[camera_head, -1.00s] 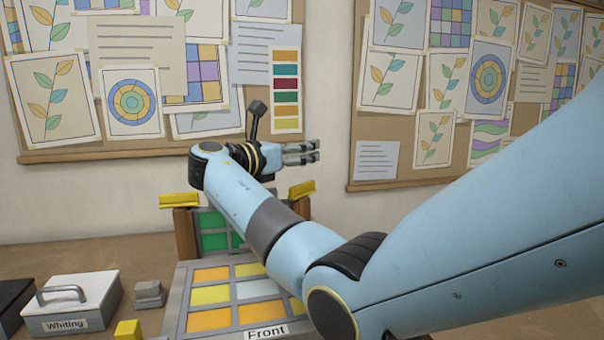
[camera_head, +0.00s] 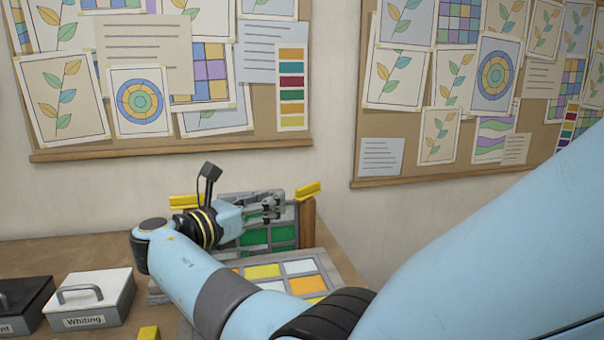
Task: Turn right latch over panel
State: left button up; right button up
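The right latch (camera_head: 308,190) is a yellow bar on top of the right wooden post (camera_head: 308,222). It slants up to the right, at the upper right corner of the upright panel (camera_head: 257,236) with green panes. The left latch (camera_head: 183,201) is a similar yellow bar at the panel's left end. My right gripper (camera_head: 272,205) is in front of the panel's upper part, to the left of the right latch and apart from it. Its fingers point right; whether they are shut is unclear. My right wrist hides part of the panel and the left post. My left gripper is out of view.
A flat panel with yellow, orange and white panes (camera_head: 285,272) lies in front, partly behind my arm. A white box marked Whiting (camera_head: 92,298), a dark box (camera_head: 22,300) and a yellow block (camera_head: 149,333) stand at the left. Pinboards hang on the wall behind.

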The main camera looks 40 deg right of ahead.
aim_at(297, 190)
jog(key=d, duration=0.3)
jog(key=d+b, duration=0.1)
jog(key=d, duration=0.3)
jog(key=w+d+b, duration=0.1)
jog(key=d, duration=0.3)
jog(key=shift+w+f, duration=0.1)
jog(key=shift+f, duration=0.05)
jog(key=shift+a, duration=0.1)
